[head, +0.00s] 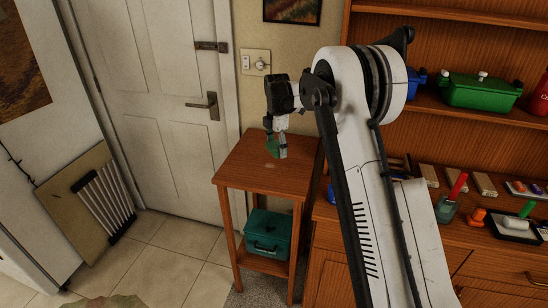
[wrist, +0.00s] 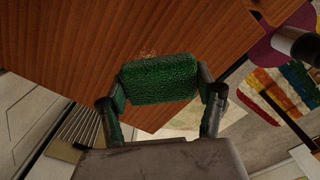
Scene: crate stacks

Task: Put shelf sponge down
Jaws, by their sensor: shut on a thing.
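The shelf sponge (wrist: 160,78) is a green, rough-textured block. My gripper (wrist: 160,92) is shut on it, with one finger at each end in the wrist view. In the head view my gripper (head: 278,146) points down over the top of a small wooden side table (head: 245,165). The wooden top (wrist: 70,40) fills the upper part of the wrist view, behind the sponge. The gap between the sponge and the tabletop is hard to judge. The sponge is partly hidden by the fingers in the head view.
The tabletop looks bare apart from a small pale mark. A teal box (head: 267,232) sits on the table's lower shelf. A wooden cabinet (head: 440,235) with several small items stands at the right. A white door (head: 165,100) is behind, and a folded rack (head: 100,205) leans at the left.

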